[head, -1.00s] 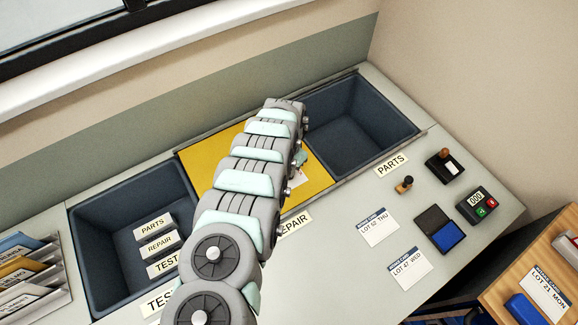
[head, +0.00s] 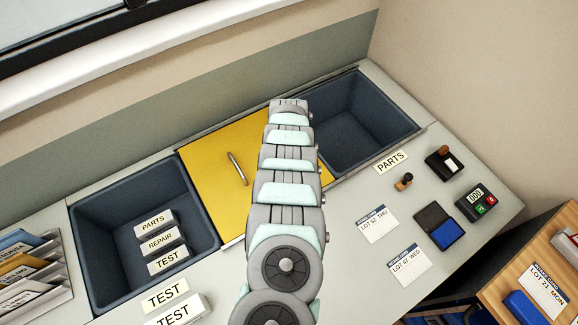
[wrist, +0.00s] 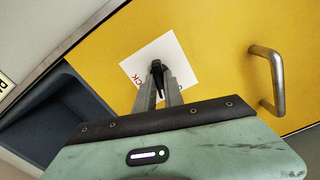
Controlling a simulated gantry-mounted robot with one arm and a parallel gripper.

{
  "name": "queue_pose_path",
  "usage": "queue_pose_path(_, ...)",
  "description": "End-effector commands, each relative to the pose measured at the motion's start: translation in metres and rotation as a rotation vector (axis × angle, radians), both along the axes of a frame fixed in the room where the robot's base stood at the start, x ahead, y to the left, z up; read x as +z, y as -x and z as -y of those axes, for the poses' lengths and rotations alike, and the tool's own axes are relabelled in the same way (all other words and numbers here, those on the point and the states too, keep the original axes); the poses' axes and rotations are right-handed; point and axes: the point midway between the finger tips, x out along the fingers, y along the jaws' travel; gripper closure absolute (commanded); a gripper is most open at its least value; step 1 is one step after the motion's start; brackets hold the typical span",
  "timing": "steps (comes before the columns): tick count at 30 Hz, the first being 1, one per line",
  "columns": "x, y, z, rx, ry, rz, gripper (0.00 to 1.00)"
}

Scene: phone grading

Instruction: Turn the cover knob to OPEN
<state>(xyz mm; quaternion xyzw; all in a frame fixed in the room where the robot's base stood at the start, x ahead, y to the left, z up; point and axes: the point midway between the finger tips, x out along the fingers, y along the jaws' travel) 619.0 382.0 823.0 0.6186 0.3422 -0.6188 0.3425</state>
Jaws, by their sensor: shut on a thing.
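The yellow cover (head: 215,160) lies over the middle bin, with a metal bar handle (head: 237,169) on it. In the wrist view the cover (wrist: 215,40) fills most of the picture and the handle (wrist: 270,80) stands to the right of my gripper. My gripper (wrist: 157,75) is shut on a small dark knob (wrist: 156,66) over a white square label (wrist: 178,68) with red letters. Only "CK" reads clearly; my fingers hide part of the label. I cannot tell which way the knob points. In the head view my arm hides the knob and the gripper.
An open dark bin (head: 360,115) stands right of the cover and another (head: 100,225) left of it, with several label blocks inside. Stamps, an ink pad (head: 440,225), a counter (head: 475,203) and cards lie on the right counter. Folders (head: 28,265) stand at far left.

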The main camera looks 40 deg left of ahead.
Motion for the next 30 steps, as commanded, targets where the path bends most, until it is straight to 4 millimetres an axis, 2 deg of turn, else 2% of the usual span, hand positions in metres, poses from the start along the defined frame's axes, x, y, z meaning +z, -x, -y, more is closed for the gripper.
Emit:
queue_pose_path(12, -0.0016, -0.0006, -0.0001, 0.258, -0.002, 0.001, 1.00)
queue_pose_path(30, -0.0006, -0.0001, -0.0001, 0.327, -0.001, 0.000, 1.00)
